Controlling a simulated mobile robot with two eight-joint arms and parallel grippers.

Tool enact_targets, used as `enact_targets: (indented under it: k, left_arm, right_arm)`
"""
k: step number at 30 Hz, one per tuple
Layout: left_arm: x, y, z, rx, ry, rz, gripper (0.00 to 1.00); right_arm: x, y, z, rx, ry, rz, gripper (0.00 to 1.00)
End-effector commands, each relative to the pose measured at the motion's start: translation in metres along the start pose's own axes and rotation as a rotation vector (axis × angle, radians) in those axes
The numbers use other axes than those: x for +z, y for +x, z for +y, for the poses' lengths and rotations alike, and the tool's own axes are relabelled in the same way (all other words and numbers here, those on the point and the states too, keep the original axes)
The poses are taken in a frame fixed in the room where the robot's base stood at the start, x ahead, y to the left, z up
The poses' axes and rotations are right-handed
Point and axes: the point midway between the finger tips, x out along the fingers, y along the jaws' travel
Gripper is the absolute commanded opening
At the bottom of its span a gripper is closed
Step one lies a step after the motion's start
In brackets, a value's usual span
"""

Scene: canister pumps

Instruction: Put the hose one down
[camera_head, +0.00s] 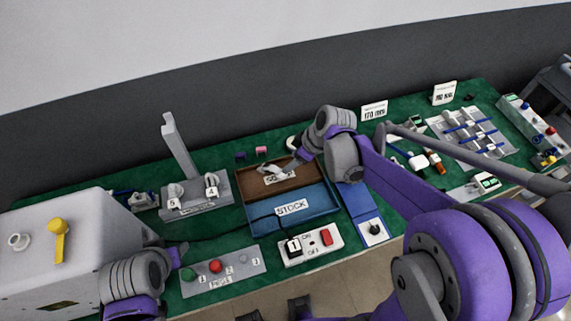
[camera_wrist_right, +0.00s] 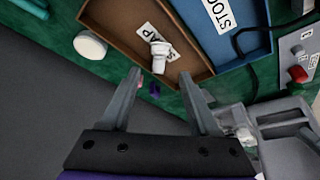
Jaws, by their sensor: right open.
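A small white fitting (camera_wrist_right: 160,52) with a flared end shows over the label of the brown scrap tray (camera_wrist_right: 105,13) in the right wrist view. In the head view the fitting (camera_head: 274,169) is small and close to my gripper. My right gripper (camera_wrist_right: 160,82) is open and empty; its fingers are apart and the fitting lies beyond their tips, touching neither. In the head view this gripper (camera_head: 298,160) hangs over the right part of the brown tray (camera_head: 243,201). My left gripper (camera_head: 180,256) is at lower left by the button panel; its jaws are unclear.
The blue stock tray (camera_head: 328,203) adjoins the brown one. A switch box (camera_head: 311,244) and a button panel (camera_head: 222,273) stand in front. A grey stand (camera_head: 197,207) with numbered fittings is left of the trays. A white round cap (camera_wrist_right: 90,44) lies beside the brown tray.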

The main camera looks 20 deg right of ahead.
Motion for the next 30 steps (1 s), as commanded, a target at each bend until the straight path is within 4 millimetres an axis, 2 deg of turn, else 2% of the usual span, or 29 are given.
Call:
enact_targets:
  k: [3, 7, 11, 16, 21, 25, 30]
  left_arm:
    - [-0.003, -0.002, 0.0, 0.0, 0.0, 0.002, 0.5]
    - [-0.003, -0.003, 0.0, 0.0, 0.0, 0.003, 0.5]
    - [-0.003, -0.003, 0.0, 0.0, 0.0, 0.003, 0.5]
    - [-0.003, -0.003, 0.0, 0.0, 0.0, 0.003, 0.5]
    - [-0.003, -0.003, 0.0, 0.0, 0.0, 0.003, 0.5]
    - [-0.003, -0.003, 0.0, 0.0, 0.0, 0.003, 0.5]
    - [-0.003, -0.003, 0.0, 0.0, 0.0, 0.003, 0.5]
  right_arm:
    - [0.0, -0.017, 0.0, 0.001, 0.001, 0.0, 0.62]
    - [0.001, -0.026, -0.002, 0.005, 0.01, -0.002, 0.62]
    - [0.008, -0.04, -0.019, 0.04, 0.089, -0.02, 0.62]
    - [0.037, -0.065, -0.061, 0.154, 0.315, -0.041, 0.62]
    - [0.07, -0.079, -0.094, 0.275, 0.537, -0.013, 0.62]
    - [0.09, -0.083, -0.109, 0.335, 0.654, 0.021, 0.62]
    - [0.1, -0.084, -0.115, 0.368, 0.723, 0.047, 0.62]
